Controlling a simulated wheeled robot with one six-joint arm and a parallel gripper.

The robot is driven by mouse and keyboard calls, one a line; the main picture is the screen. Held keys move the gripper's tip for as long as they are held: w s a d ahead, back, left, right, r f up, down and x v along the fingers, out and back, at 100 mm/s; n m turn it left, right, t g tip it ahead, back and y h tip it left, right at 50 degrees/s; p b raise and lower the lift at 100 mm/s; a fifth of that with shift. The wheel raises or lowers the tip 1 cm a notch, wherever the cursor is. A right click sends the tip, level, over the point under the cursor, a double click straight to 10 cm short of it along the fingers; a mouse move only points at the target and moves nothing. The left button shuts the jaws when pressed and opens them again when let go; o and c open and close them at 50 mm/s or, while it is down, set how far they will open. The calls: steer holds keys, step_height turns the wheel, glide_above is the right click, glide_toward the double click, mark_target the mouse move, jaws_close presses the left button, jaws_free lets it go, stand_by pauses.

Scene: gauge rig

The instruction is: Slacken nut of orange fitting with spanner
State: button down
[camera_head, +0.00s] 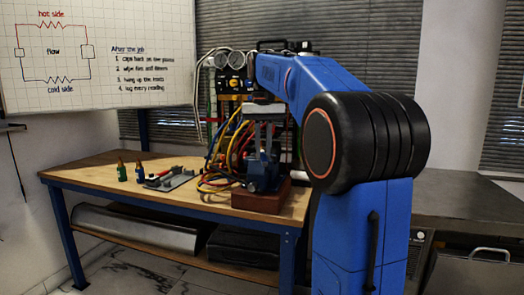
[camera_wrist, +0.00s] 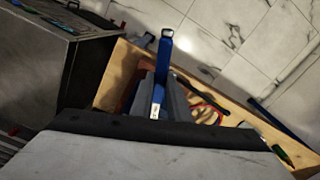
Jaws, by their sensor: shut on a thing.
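My gripper (camera_head: 264,148) points down over a blue vise (camera_head: 262,175) on a red-brown block (camera_head: 262,201), in front of the gauge rig. In the wrist view, the grey fingers of my gripper (camera_wrist: 162,88) are shut on a long blue-handled tool, which looks like the spanner (camera_wrist: 165,48). Its handle reaches up past the fingers, and a small pale part shows low between them. The spanner's working end is hidden. I cannot make out the orange fitting or its nut, and cannot tell whether the spanner touches anything.
The rig's round gauges (camera_head: 229,60) and yellow, red and blue hoses (camera_head: 232,150) crowd close left of my gripper. The bench's front left is clear.

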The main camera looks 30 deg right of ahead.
steer(key=shift+s+d+n, duration=0.25)
steer(key=shift+d+n, duration=0.25)
steer(key=shift+n, duration=0.05)
steer(key=shift+s+d+n, duration=0.25)
steer(key=shift+d+n, duration=0.25)
steer(key=shift+n, duration=0.05)
stand_by(1.1)
steer(key=shift+s+d+n, duration=0.2)
steer(key=shift+d+n, duration=0.55)
steer(key=shift+d, duration=0.05)
steer(key=shift+s+d+n, duration=0.15)
steer(key=shift+d+n, duration=0.6)
stand_by(1.7)
steer(key=shift+w+a+m, duration=0.2)
steer(key=shift+a+m, duration=0.7)
steer(key=shift+a, duration=0.1)
stand_by(0.5)
steer(key=shift+s, duration=0.1)
